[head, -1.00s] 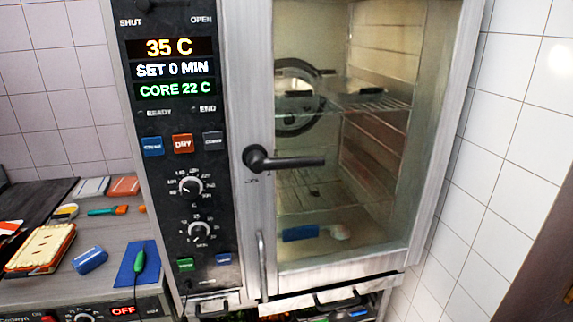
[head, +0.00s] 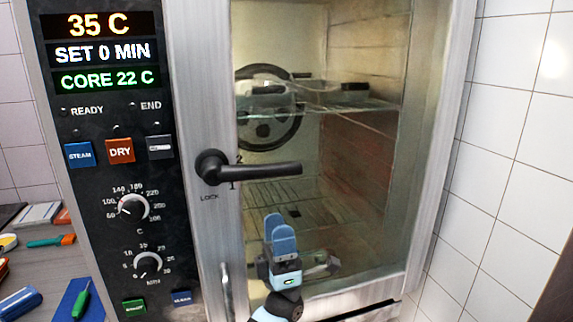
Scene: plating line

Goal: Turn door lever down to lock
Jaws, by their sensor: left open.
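The black door lever (head: 262,171) is on the oven door's left frame and points right, about level, with its round hub at its left end. Markings and the word LOCK show below the hub. The oven door (head: 365,190) looks closed, and its glass shows racks inside. My left gripper (head: 278,226) is in front of the lower glass, below the lever and apart from it, with blue fingers pointing up. It is open, with nothing seen between its fingers, though one finger largely overlaps the other. My right gripper is not in view.
The control panel (head: 108,190) with displays, buttons and two knobs stands left of the door. A vertical handle (head: 226,290) is below the lever. A counter at the lower left holds a green-handled tool (head: 81,300) on a blue mat. A tiled wall (head: 520,130) closes off the right.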

